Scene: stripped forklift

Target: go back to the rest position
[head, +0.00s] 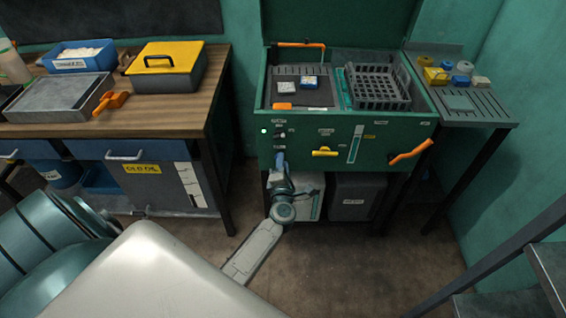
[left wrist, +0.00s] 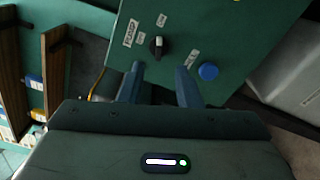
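My left gripper (head: 280,160) is in front of the left part of the green machine's front panel (head: 345,148). In the left wrist view its two blue-grey fingers (left wrist: 160,84) stand apart with nothing between them. A dark rotary knob (left wrist: 156,46) on the panel lies just beyond the gap, beside a small label. A blue button (left wrist: 208,71) is to the right of the right finger. I cannot tell whether the fingertips touch the panel. My right gripper is in neither view.
The machine holds a dark basket (head: 378,88); an orange handle (head: 410,152) and a yellow handle (head: 324,152) stick out in front. A wooden workbench (head: 150,112) with a yellow-lidded box (head: 166,66) stands left. A side shelf (head: 465,102) is right. Open floor (head: 330,265) lies in front.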

